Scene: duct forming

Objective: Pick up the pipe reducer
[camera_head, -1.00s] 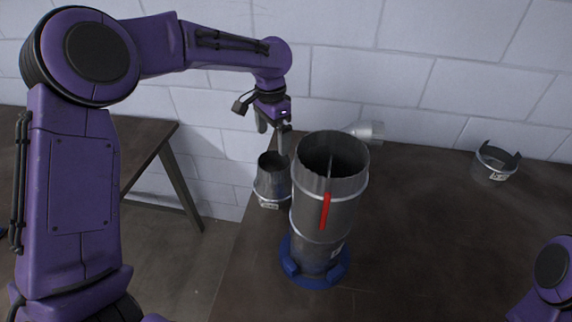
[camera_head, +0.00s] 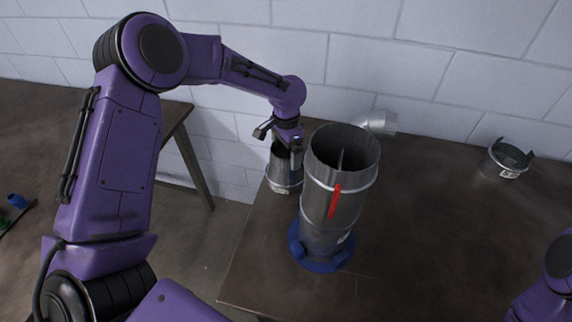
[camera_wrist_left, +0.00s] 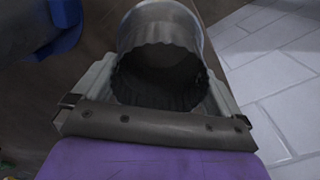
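The pipe reducer (camera_head: 284,180) is a grey metal piece standing upright at the table's left edge, left of a tall duct. My left gripper (camera_head: 284,145) is over its top with the fingers pointing down. In the left wrist view the reducer's dark, crimped mouth (camera_wrist_left: 160,75) lies between the two widely spread fingers (camera_wrist_left: 163,90). The fingers sit close on both sides; contact is not clear. Part of the reducer is hidden by the gripper and duct. My right gripper is not visible; only a piece of that arm shows at the lower right.
A tall metal duct (camera_head: 337,200) with a red strip stands in a blue base (camera_head: 322,256), close right of the reducer. A silver elbow (camera_head: 382,122) lies behind it. A cut metal collar (camera_head: 507,158) sits at the back right. The table's right half is mostly clear.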

